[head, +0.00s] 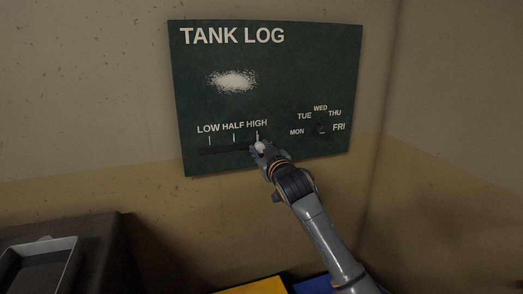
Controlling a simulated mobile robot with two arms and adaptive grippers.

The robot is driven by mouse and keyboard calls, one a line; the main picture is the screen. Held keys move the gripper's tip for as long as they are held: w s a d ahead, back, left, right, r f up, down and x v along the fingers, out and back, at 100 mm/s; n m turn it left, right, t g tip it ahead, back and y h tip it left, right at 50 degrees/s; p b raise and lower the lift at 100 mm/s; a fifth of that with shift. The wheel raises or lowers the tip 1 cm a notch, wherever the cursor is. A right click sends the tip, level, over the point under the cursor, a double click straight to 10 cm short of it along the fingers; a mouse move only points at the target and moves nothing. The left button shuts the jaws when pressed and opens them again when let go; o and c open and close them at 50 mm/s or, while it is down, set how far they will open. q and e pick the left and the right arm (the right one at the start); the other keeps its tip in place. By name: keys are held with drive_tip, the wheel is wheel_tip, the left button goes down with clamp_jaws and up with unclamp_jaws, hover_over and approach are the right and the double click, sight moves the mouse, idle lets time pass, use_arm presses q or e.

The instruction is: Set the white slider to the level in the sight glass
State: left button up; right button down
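A dark green TANK LOG board (300,75) hangs on the wall. Its slider track (222,150) runs under the marks LOW, HALF and HIGH. My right gripper (260,147) is at the right end of the track, just below the HIGH mark. A small white piece, which looks like the white slider (260,147), shows between or at its fingertips. Whether the fingers are shut on it is too small to tell. My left gripper is not in view. No sight glass is in view.
A day dial (322,129) marked MON to FRI sits on the board to the right of my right gripper. A grey tray (62,247) lies on a dark surface at the lower left. Yellow (258,287) and blue (314,285) things show at the bottom edge.

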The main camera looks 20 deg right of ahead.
sight(210, 150)
drive_tip(key=a, duration=1.4)
drive_tip(key=shift+s+b, duration=0.2)
drive_tip(key=shift+b, duration=0.15)
drive_tip(key=c, duration=1)
unclamp_jaws()
drive_tip(key=shift+f, duration=0.1)
drive_tip(key=shift+c, duration=0.2)
drive_tip(key=s, duration=1.2)
drive_tip(key=shift+d, duration=0.2)
